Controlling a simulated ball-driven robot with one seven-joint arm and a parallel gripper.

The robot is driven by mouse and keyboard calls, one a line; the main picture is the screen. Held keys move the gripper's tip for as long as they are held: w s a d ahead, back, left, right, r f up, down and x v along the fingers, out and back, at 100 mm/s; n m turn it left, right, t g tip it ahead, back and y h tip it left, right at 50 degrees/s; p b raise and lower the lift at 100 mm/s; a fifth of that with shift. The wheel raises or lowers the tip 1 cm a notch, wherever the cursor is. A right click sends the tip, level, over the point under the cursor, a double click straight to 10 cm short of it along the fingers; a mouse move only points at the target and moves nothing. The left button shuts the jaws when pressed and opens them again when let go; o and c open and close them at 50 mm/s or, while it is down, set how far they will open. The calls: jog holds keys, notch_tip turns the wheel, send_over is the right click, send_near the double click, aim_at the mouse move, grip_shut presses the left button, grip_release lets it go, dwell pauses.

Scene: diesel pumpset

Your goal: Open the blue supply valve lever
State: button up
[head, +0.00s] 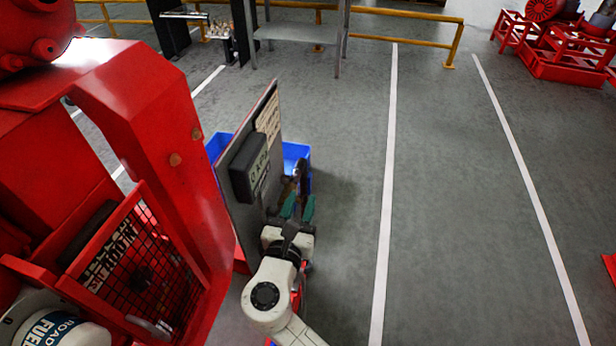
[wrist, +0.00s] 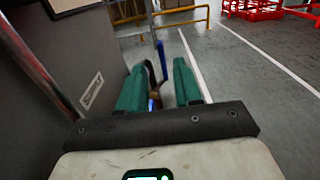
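The blue lever (wrist: 162,62) shows in the wrist view as a thin upright bar beyond my fingertips, between their lines. A dark curved part is just to its left, and a small blue and brownish part shows low between the fingers. My gripper (wrist: 160,80) has two green fingers standing apart, with no object clearly clamped between them. In the head view my gripper (head: 298,206) is at the right side of an upright grey panel (head: 242,205). The lever cannot be made out there. Whether the fingers touch it cannot be told.
A black box (head: 250,165) sticks out from the panel close to my gripper. Blue bins (head: 296,152) stand behind the panel. The red machine frame (head: 150,140) fills the left. A grey metal table (head: 298,32) stands at the back.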

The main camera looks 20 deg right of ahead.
aim_at(308, 183)
jog(key=x, duration=0.7)
jog(key=shift+w+d+b, duration=0.25)
jog(key=shift+d+b, duration=0.05)
jog(key=shift+b, duration=0.05)
grip_shut()
